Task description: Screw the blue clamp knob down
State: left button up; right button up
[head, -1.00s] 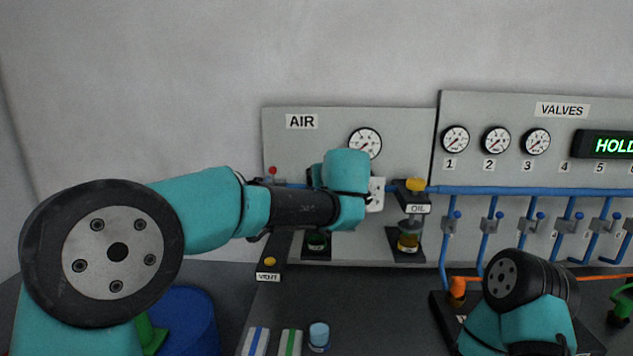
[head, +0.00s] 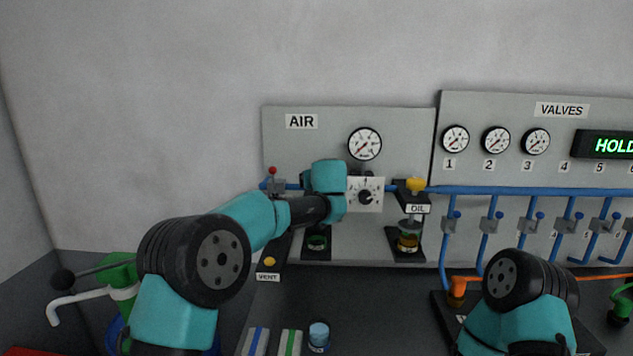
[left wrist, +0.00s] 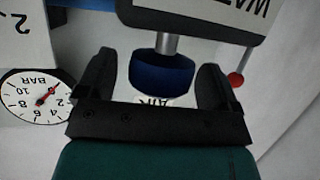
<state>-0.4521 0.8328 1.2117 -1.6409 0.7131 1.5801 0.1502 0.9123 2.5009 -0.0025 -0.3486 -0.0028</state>
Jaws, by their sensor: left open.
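In the left wrist view a dark blue round knob (left wrist: 162,75) sits on a metal stem below a plate lettered "WAT". My left gripper (left wrist: 158,66) is open, with one finger on each side of the knob and visible gaps to both. Whether the knob is fully down cannot be told. In the head view my left wrist covers this knob and my left fingers, in front of the AIR panel (head: 395,125). My right gripper is not visible; only my right arm shows at lower right.
The lettered plate (left wrist: 215,12) hangs close to my left fingers. A red-ball lever (left wrist: 236,79) stands to their right and a pressure gauge (left wrist: 38,95) to their left. The yellow-topped oil unit (head: 408,238) is right of my left wrist. A blue-topped jar (head: 319,337) stands below.

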pick_arm(q)
jog(key=shift+w+f, duration=0.1)
jog(key=shift+w, duration=0.15)
jog(key=shift+c, duration=0.3)
jog(key=c, duration=0.9)
jog(key=shift+o, duration=0.2)
jog(key=shift+a, duration=0.1)
jog(key=shift+m+h, duration=0.4)
jog(key=shift+h, duration=0.1)
jog(key=shift+m+h, duration=0.8)
jog(key=shift+h, duration=0.1)
jog(key=shift+m+h, duration=1.5)
jog(key=shift+h, duration=0.3)
jog(key=shift+m+g+h, duration=0.4)
jog(key=shift+m+h, duration=0.1)
